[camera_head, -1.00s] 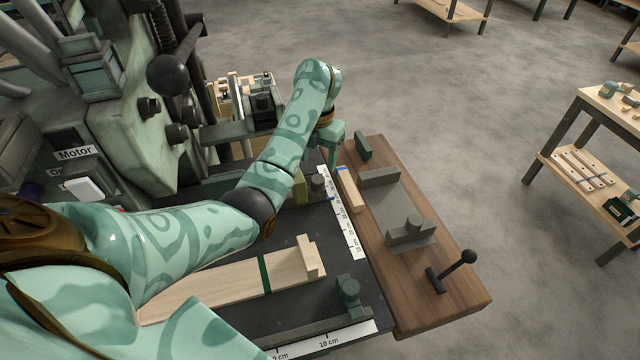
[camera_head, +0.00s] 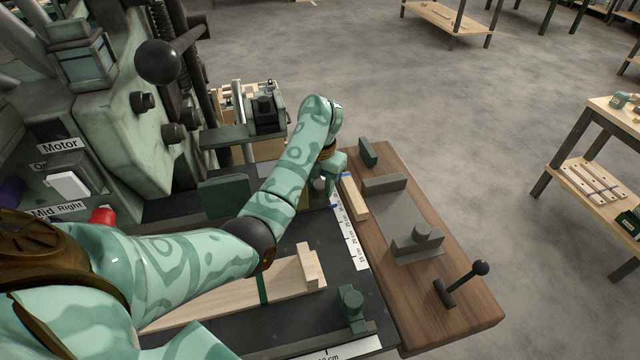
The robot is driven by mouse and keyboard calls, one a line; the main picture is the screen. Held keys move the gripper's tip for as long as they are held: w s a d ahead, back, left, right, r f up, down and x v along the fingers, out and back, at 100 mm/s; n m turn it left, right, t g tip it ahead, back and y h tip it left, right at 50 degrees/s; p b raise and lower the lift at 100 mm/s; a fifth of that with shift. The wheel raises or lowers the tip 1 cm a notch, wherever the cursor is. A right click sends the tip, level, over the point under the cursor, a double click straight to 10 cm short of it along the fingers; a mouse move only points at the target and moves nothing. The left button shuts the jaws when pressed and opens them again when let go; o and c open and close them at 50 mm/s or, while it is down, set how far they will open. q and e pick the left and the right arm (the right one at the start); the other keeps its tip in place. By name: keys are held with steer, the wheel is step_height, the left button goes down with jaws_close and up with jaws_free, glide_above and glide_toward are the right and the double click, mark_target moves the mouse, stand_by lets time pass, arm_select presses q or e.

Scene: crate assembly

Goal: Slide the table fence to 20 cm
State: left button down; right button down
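My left arm reaches across the machine table from the left, and my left gripper (camera_head: 328,177) points down near the far end of a white ruler strip (camera_head: 350,240). A dark round knob (camera_head: 319,186) stands beside the gripper, partly hidden. I cannot tell whether the fingers touch it or how far apart they are. The fence that this knob may belong to is mostly hidden behind my arm. My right gripper is not in view.
A pale board with a green band (camera_head: 262,287) lies on the dark table. The green machine with a Motor label stands at left. Open floor lies beyond.

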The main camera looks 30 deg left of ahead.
arm_select(q)
steer(key=s+d+p, duration=0.2)
steer(key=p, duration=0.1)
steer(key=shift+s+d+r, duration=0.1)
steer(key=shift+d+r, duration=0.25)
steer(key=shift+d, duration=0.05)
steer(key=s+d+p, duration=0.1)
steer(key=s+d, duration=0.1)
steer(key=s+d+p, duration=0.1)
steer(key=d+p, duration=0.1)
steer(key=shift+s+d, duration=0.25)
steer(key=shift+s, duration=0.15)
steer(key=shift+s+d+f, duration=0.25)
steer(key=c, duration=1)
jaws_free()
steer(key=shift+o, duration=0.2)
steer(key=shift+a, duration=0.1)
